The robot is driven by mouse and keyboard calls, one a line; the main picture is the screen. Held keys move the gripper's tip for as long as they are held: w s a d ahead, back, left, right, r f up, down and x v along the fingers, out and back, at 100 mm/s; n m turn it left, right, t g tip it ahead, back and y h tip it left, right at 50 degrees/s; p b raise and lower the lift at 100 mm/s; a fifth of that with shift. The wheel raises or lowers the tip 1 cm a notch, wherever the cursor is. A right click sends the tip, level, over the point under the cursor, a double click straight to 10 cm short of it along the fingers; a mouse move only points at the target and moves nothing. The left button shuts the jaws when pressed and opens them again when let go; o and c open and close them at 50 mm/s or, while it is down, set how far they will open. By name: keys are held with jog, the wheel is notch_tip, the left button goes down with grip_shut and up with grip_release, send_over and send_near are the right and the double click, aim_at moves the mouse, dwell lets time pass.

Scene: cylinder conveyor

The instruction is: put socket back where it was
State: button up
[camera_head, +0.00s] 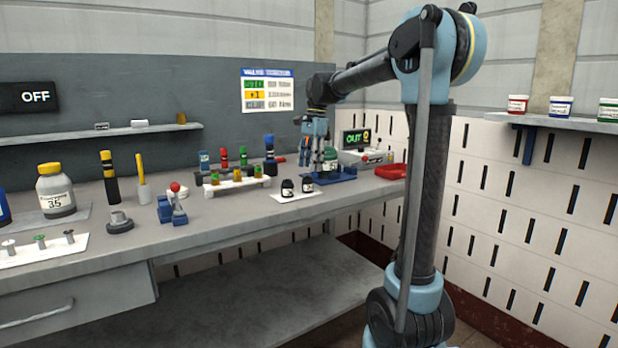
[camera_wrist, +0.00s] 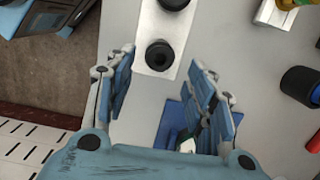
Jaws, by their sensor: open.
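Two short black round pieces with pale labels stand on a white plate (camera_head: 296,196) near the bench's front edge: a larger one (camera_head: 288,188) and a smaller one (camera_head: 307,185). In the wrist view one black piece (camera_wrist: 159,55) shows a dark round recess in its top; another (camera_wrist: 174,3) is cut by the top edge. I take these as sockets, but cannot tell which one the task means. My gripper (camera_head: 312,164) points down over the back right of the bench, open and with nothing seen between its fingers; they also show in the wrist view (camera_wrist: 160,58).
A blue tray (camera_head: 343,177) and a green-and-white jar (camera_head: 330,160) are close to my gripper. A red tray (camera_head: 391,171) lies right. A white rack (camera_head: 236,184) with small coloured pieces stands left. Bare bench lies in front of the rack.

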notch_tip(320, 180, up, 5)
jog(key=s+d+f+n+t, duration=0.1)
jog(key=s+d+f+n, duration=0.2)
jog(key=s+d+f, duration=0.35)
jog(key=s+d+f+n+t, duration=0.1)
jog(key=s+d+f+n, duration=0.25)
jog(key=s+d, duration=0.5)
jog(key=s+d+f+n, duration=0.2)
jog(key=s+d+f, duration=0.1)
jog(key=s+f, duration=0.5)
jog(key=s+d+f+n+t+h, duration=0.1)
jog(key=s+d+f+n, duration=0.1)
jog(key=s+f, duration=0.7)
notch_tip(320, 180, down, 3)
jog(key=shift+s+d+f+n, duration=0.15)
jog(key=shift+s+d+n, duration=0.05)
jog(key=shift+d+n, duration=0.25)
